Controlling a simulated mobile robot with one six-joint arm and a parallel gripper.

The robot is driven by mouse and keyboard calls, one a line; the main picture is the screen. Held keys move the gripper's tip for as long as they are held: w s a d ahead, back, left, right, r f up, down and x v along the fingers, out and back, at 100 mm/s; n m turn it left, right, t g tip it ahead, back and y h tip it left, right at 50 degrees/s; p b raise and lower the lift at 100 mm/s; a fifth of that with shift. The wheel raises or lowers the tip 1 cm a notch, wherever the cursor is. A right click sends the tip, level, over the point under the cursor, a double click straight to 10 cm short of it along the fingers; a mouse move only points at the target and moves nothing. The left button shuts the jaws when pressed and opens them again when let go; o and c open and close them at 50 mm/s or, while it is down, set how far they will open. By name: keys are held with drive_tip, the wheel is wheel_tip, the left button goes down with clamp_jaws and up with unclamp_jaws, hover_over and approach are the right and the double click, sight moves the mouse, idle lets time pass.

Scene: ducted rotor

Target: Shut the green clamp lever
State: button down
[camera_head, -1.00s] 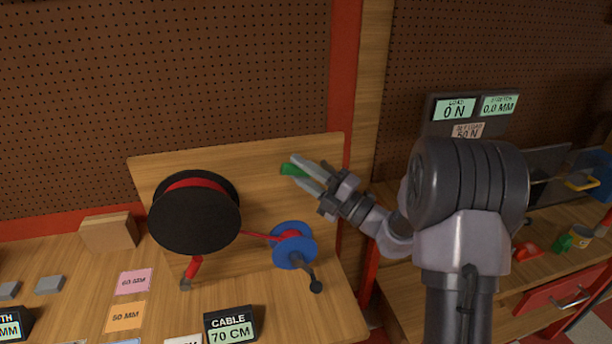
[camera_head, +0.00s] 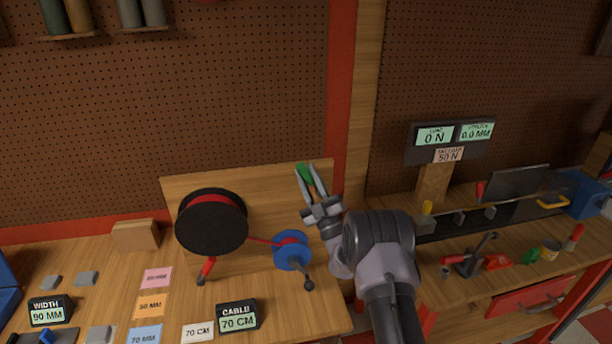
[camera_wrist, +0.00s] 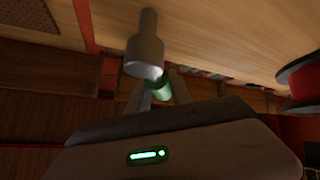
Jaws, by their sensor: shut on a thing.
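The green lever (camera_head: 304,173) is at the upper right of the upright wooden panel, just left of the red post. My gripper (camera_head: 310,170) is shut on it, with the fingers pointing up on either side. In the wrist view, the green lever (camera_wrist: 159,88) sits between the fingers, close to the end of a grey stepped cylinder (camera_wrist: 146,50). The fingers hide part of the lever. I cannot tell how far the lever is turned.
On the panel (camera_head: 190,185) are a black spool (camera_head: 211,235) with red cable and a blue pulley (camera_head: 291,251) with a crank. A wooden block (camera_head: 136,235) stands left. The right bench holds a LOAD display (camera_head: 433,135) and small tools.

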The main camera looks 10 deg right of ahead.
drive_tip(key=shift+d+r+m+t+h, duration=0.2)
drive_tip(key=shift+m+t+h, duration=0.1)
drive_tip(key=shift+m+h, duration=0.3)
drive_tip(key=c, duration=1.2)
unclamp_jaws()
drive_tip(key=shift+f, duration=0.1)
drive_tip(key=shift+o, duration=0.2)
drive_tip(key=b+v, duration=1.7)
drive_tip(key=b, duration=0.3)
drive_tip(key=shift+f+b, duration=0.2)
drive_tip(key=shift+b, duration=0.1)
